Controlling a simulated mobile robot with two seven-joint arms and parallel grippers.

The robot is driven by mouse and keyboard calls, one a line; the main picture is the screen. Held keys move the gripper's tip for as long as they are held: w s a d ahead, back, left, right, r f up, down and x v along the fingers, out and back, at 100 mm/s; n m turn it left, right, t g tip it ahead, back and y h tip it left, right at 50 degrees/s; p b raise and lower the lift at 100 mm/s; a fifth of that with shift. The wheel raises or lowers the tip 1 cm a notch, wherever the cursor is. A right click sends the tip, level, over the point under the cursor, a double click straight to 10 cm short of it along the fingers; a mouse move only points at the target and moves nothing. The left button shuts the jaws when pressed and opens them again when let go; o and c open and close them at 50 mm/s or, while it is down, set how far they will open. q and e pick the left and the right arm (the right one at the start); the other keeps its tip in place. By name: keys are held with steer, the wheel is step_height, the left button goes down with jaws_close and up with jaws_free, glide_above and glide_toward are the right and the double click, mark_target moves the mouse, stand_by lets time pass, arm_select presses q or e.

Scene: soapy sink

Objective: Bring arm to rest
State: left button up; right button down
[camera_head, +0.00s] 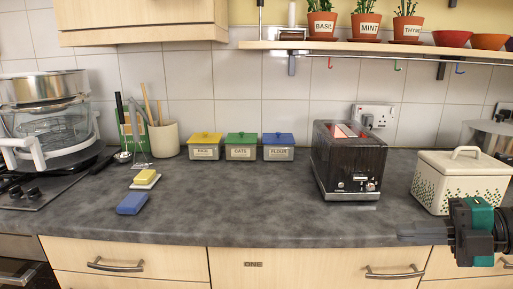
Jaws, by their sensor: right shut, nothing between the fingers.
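My right gripper (407,234) comes in from the right edge, at the front edge of the counter in the picture. Its fingers are together and point left, with nothing between them. In the picture it is below the white lidded bin (460,181) and to the right of and below the dark toaster (347,160). My left gripper does not show.
The grey counter (250,205) is clear in its middle front. A blue sponge (132,203) and a yellow sponge (145,177) lie at the left. Three lidded tins (241,149) stand by the wall. A hob with a steamer (48,120) is far left. A shelf (380,47) hangs above.

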step_height(320, 180, down, 19)
steer(key=s+m+t+h+p, duration=0.15)
steer(key=m+t+h, duration=0.7)
steer(key=m, duration=0.95)
steer(key=s+a+f+m+g+h, duration=0.2)
steer(key=s+a+f+m+g, duration=0.2)
steer(key=s+a+f+m, duration=0.4)
steer(key=s+a+f, duration=0.1)
steer(key=a+f, duration=0.2)
steer(key=f, duration=0.2)
steer(key=shift+s+a+g, duration=0.35)
steer(key=shift+a, duration=0.05)
